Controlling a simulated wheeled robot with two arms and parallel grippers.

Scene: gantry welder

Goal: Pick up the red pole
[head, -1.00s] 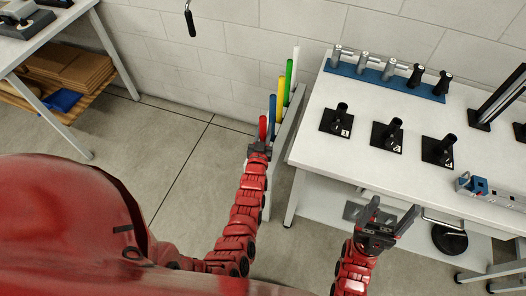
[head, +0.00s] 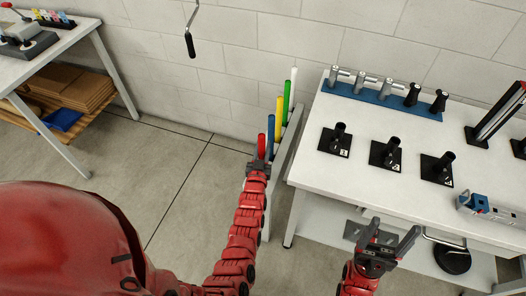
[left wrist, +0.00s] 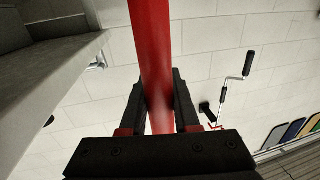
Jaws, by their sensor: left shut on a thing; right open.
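The red pole (head: 262,146) stands at the near end of a row of coloured poles beside the white table. My left gripper (head: 258,166) is around its lower visible part. In the left wrist view the red pole (left wrist: 151,45) runs between the two black fingers of my left gripper (left wrist: 158,92), which are shut on it. The pole's lower end is hidden in the head view. My right gripper (head: 395,229) is open and empty in front of the white table's near edge.
Blue (head: 270,136), yellow (head: 279,115), green (head: 286,102) and white (head: 293,88) poles stand just behind the red one. The white table (head: 340,182) to the right holds black numbered stands (head: 387,154) and a blue tool rack (head: 370,101). Floor (head: 150,165) to the left is clear.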

